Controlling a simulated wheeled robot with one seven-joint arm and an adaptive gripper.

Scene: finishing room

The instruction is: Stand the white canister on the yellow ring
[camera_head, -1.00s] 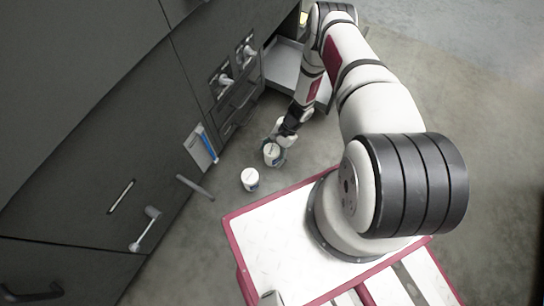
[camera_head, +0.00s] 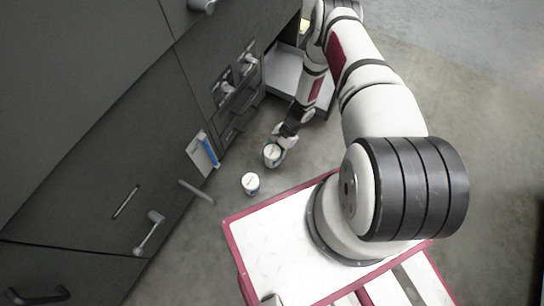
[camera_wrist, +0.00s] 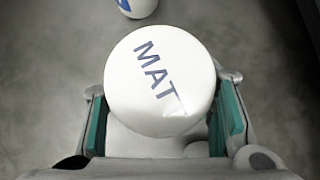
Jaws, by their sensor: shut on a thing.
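My gripper (camera_head: 276,150) is low over the floor, shut on a white canister (camera_head: 271,155). In the wrist view the held canister's round white lid (camera_wrist: 160,80), lettered "MAT", fills the middle between the two teal finger pads. A second white canister (camera_head: 250,184) stands apart on the floor, nearer my base; part of it, with a blue mark, shows at the top of the wrist view (camera_wrist: 136,6). I cannot make out a yellow ring for certain; a small pale yellow patch (camera_head: 304,24) shows beside my arm at the top.
Dark cabinets (camera_head: 100,140) with handles and a blue-edged white panel (camera_head: 203,150) line the left. A grey shelf or open compartment (camera_head: 285,72) lies behind my forearm. The concrete floor (camera_head: 480,110) is clear to the right.

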